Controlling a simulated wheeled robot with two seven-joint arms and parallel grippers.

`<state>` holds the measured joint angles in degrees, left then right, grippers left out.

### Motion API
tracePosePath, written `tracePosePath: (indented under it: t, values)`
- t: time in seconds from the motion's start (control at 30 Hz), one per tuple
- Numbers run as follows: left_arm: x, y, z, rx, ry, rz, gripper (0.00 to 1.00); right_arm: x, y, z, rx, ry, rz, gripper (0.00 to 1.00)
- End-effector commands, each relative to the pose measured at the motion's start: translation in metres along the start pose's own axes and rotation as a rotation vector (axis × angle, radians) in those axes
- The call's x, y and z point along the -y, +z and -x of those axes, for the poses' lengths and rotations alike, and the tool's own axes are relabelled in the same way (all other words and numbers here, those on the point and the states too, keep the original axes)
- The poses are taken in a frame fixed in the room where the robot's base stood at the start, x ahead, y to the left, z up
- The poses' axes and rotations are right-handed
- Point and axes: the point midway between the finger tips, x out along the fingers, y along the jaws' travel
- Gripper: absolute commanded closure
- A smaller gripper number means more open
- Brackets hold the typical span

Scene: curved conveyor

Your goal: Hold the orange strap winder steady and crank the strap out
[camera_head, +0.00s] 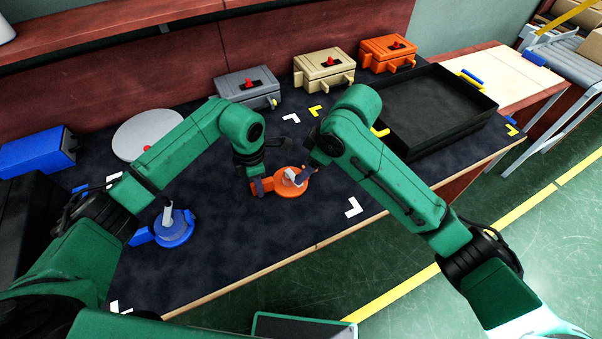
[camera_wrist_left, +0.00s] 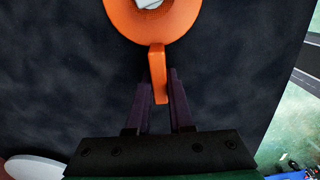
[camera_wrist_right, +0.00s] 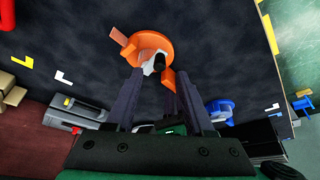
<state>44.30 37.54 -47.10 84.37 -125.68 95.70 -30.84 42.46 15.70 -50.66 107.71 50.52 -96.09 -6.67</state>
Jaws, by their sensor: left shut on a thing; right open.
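The orange strap winder (camera_head: 281,190) lies on the dark mat in front of me, a round disc with a flat handle and a white-grey crank (camera_wrist_right: 151,70) on top. My left gripper (camera_head: 257,186) is shut on its handle (camera_wrist_left: 157,62), with one finger on each side in the left wrist view. My right gripper (camera_head: 308,177) is open above the right side of the disc, close to the crank. In the right wrist view the crank and a dark knob (camera_wrist_right: 160,61) show just beyond its parted fingertips (camera_wrist_right: 154,76). I cannot make out a strap.
A blue winder (camera_head: 175,230) with a grey crank lies at left, near a pale round plate (camera_head: 146,134). Grey (camera_head: 246,88), tan (camera_head: 323,69) and orange (camera_head: 387,54) cases stand behind. A black tray (camera_head: 463,123) lies right. The mat's front is mostly clear.

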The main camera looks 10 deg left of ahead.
Motion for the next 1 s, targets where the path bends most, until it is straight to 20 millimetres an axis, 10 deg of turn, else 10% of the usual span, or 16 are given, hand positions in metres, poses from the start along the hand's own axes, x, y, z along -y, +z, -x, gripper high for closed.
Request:
tracePosePath:
  t: [0.3, 0.7, 0.8, 1.0]
  values:
    - [0.0, 0.0, 0.0, 0.001, 0.0, 0.0, 1.0, -0.001, 0.0, 0.073, -0.002, 0.002, 0.001, 0.47]
    - [0.0, 0.0, 0.0, 0.001, 0.0, 0.0, 1.0, 0.0, 0.0, 0.079, 0.0, 0.0, 0.0, 0.47]
    - [0.0, 0.0, 0.0, 0.001, 0.0, 0.0, 0.46, 0.0, 0.0, 0.079, 0.0, 0.0, 0.0, 0.47]
    - [0.0, 0.0, 0.0, 0.0, 0.0, 0.0, 0.45, 0.0, 0.0, 0.079, 0.0, 0.0, 0.0, 0.47]
